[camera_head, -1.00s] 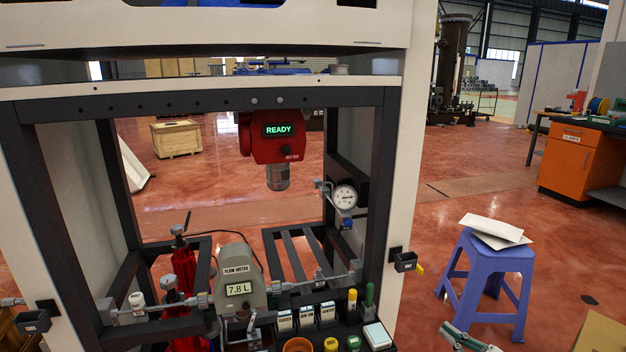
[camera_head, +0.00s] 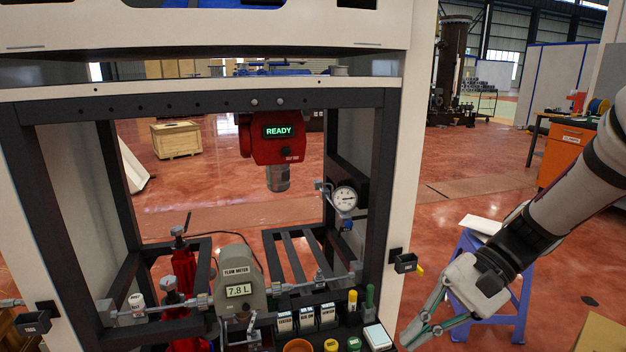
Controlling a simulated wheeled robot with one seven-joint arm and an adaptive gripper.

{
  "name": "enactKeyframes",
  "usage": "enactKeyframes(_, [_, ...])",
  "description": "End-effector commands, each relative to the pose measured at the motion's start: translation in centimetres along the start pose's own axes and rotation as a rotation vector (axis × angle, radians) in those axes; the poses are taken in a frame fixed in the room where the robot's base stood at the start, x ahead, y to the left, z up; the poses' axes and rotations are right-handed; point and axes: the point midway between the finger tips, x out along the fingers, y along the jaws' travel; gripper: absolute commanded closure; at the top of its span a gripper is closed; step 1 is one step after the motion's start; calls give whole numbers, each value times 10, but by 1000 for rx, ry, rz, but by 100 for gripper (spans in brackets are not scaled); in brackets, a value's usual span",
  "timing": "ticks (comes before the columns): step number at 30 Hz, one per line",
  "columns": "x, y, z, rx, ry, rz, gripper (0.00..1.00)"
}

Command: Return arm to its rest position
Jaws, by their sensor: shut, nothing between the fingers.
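My gripper (camera_head: 410,343) is at the lower right of the head view, just right of the dispenser frame, pointing down and to the left. Its fingers are together with nothing between them. My arm comes in from the right edge. The dispenser frame (camera_head: 393,215) stands in the left and middle of the view. In it are a red unit (camera_head: 277,146) reading READY, a flow meter (camera_head: 239,285) reading 7.8 L, and a round pressure gauge (camera_head: 344,199). My gripper appears apart from these.
A blue stool (camera_head: 466,246) with white sheets (camera_head: 480,224) on top stands behind my arm and is partly hidden. An orange cabinet (camera_head: 563,150) is at the right. A tray of small labelled parts (camera_head: 326,316) sits at the frame's front. Red floor is open behind.

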Motion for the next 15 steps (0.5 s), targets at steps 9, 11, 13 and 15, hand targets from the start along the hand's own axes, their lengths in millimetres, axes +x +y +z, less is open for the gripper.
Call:
enactKeyframes(9, [0, 27, 87, -189, 169, 332, 100])
enactKeyframes(11, [-1, 35, 101, -223, 205, 385, 100])
enactKeyframes(13, [-2, 44, 116, -263, 247, 444, 100])
enactKeyframes(15, [-4, 55, 129, -306, 291, 499, 100])
